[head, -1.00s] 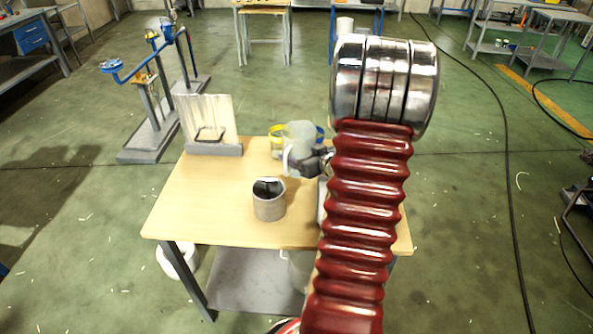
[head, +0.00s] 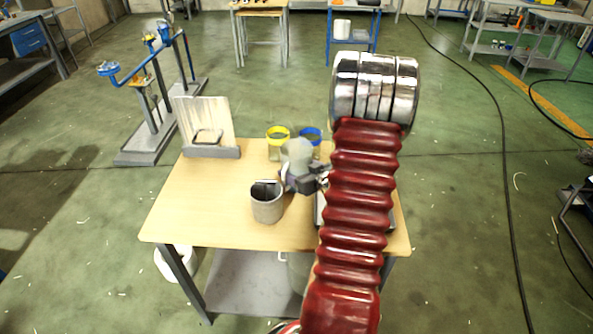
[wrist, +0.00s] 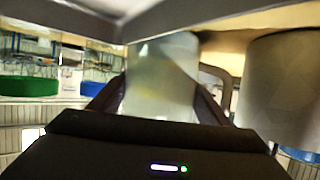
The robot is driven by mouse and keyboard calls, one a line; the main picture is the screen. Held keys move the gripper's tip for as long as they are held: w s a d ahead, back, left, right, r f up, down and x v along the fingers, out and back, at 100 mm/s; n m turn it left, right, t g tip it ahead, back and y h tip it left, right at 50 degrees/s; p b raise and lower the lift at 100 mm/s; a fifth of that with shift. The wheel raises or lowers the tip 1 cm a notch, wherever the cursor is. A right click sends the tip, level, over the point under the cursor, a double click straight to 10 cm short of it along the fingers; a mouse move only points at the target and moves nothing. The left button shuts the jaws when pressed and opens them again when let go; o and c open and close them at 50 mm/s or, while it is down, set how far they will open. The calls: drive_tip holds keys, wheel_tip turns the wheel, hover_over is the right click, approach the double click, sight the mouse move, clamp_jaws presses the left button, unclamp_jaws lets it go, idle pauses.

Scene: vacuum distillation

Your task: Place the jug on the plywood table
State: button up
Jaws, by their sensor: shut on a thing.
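The jug (head: 297,153) is a translucent, whitish vessel with a handle at its left side in the head view. My gripper (head: 300,183) is shut on it from the right. In the wrist view the jug (wrist: 162,75) stands between my two fingers, its handle to the right. The plywood table (head: 195,215) lies under it. The jug is upright or nearly so, low over the table; its base is hidden behind my gripper, so I cannot tell whether it touches.
A grey cylindrical pot (head: 267,203) stands close in front-left of the jug. Two jars, one with a yellow rim (head: 278,134) and one with a blue rim (head: 311,134), stand behind it. A bracket with an upright panel (head: 205,125) is at the back left. The table's front left is clear.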

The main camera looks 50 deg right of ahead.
drive_tip(key=shift+f, duration=0.1)
drive_tip(key=o, duration=1.3)
drive_tip(key=shift+f, duration=0.1)
drive_tip(key=shift+o, duration=0.2)
drive_tip(key=v, duration=1.2)
drive_tip(key=shift+s, duration=0.1)
